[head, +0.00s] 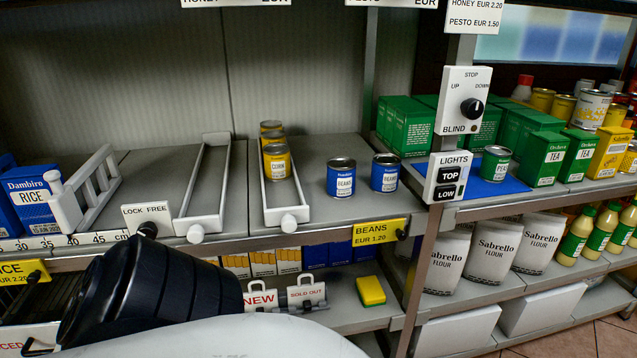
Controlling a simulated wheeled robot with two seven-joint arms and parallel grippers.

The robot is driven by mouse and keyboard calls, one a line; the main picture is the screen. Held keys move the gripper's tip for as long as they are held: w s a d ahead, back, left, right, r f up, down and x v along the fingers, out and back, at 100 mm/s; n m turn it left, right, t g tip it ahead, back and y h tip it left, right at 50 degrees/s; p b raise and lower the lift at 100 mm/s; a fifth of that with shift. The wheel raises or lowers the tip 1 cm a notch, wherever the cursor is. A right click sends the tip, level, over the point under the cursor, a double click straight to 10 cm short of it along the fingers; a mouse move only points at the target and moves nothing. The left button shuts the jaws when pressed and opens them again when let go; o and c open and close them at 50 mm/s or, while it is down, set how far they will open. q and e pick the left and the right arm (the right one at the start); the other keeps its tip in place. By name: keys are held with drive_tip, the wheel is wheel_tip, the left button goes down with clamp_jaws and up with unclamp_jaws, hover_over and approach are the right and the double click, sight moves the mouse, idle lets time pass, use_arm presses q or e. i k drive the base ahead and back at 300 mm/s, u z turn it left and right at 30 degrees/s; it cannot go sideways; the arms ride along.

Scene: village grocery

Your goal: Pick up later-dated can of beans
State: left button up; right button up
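Two blue cans of beans stand upright on the shelf right of the dividers. The left beans can (341,178) and the right beans can (385,173) stand a small gap apart, the right one slightly farther back. Both have white labels reading BEANS; any dates are too small to read. A yellow BEANS EUR 1.20 price tag (376,232) hangs on the shelf edge below them. A white and black part of my arm fills the lower left, well away from the cans. Neither gripper shows.
Yellow corn cans (276,160) stand in a white-railed lane (286,208) left of the beans. A post with a BLIND switch box (463,100) and LIGHTS panel (447,176) rises to the right. A yellow sponge (370,291) lies on the lower shelf. Shelf behind the beans is clear.

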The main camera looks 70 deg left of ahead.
sight(385, 166)
drive_tip(key=k, duration=0.7)
drive_tip(key=u, duration=2)
drive_tip(key=i, duration=0.25)
drive_tip(key=u, duration=0.05)
